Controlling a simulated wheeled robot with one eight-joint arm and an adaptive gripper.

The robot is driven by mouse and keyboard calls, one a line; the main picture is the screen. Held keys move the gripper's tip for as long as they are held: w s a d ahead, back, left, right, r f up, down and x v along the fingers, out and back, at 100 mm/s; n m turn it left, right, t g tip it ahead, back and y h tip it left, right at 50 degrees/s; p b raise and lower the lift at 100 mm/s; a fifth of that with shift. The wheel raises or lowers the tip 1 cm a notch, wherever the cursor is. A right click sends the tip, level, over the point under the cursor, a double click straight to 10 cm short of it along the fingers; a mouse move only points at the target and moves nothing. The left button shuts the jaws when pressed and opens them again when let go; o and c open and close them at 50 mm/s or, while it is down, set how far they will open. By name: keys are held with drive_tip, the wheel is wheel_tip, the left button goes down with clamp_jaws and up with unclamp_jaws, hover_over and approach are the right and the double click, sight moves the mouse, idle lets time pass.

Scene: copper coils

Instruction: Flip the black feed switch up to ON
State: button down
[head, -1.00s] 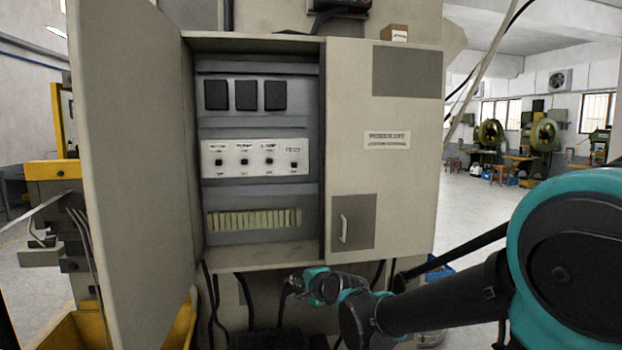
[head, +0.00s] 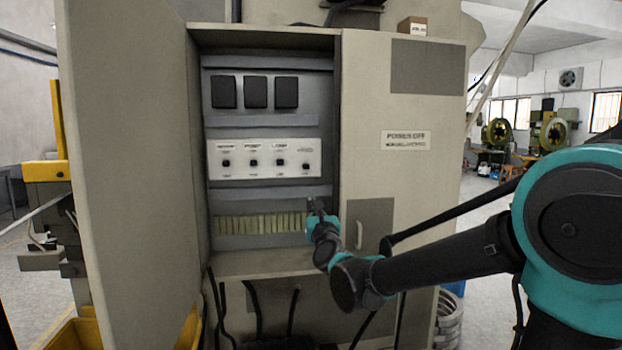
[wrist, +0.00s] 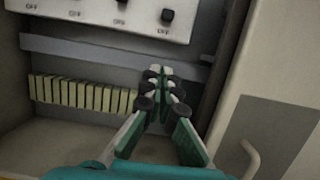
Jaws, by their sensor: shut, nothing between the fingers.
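The black feed switch (head: 306,166) is the rightmost of several small black switches on the white panel (head: 264,172) inside the open cabinet. In the wrist view the feed switch (wrist: 168,16) shows at the top, just above an OFF label. Its upper label is cut off there, and its lever's tilt is hard to tell. My gripper (head: 315,203) is inside the cabinet opening, below the feed switch and a little to its right, apart from it. In the wrist view the fingertips (wrist: 160,73) are together with nothing between them.
The open door (head: 128,180) stands on the left. A fixed door (head: 408,215) with a handle (head: 359,235) closes the right side, its edge close to my gripper. A row of pale terminal blocks (head: 260,223) lies below the panel. Three black squares (head: 255,92) sit above it.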

sight(306, 168)
drive_tip(key=shift+w, duration=0.1)
drive_tip(key=x, duration=0.3)
drive_tip(key=r+x, duration=0.1)
drive_tip(key=x, duration=0.2)
drive_tip(key=r+x, duration=0.1)
drive_tip(key=x, duration=0.3)
drive_tip(key=shift+s+r, duration=0.2)
drive_tip(key=shift+w+r, duration=0.1)
drive_tip(key=shift+r, duration=0.7)
drive_tip(key=shift+r, duration=1.1)
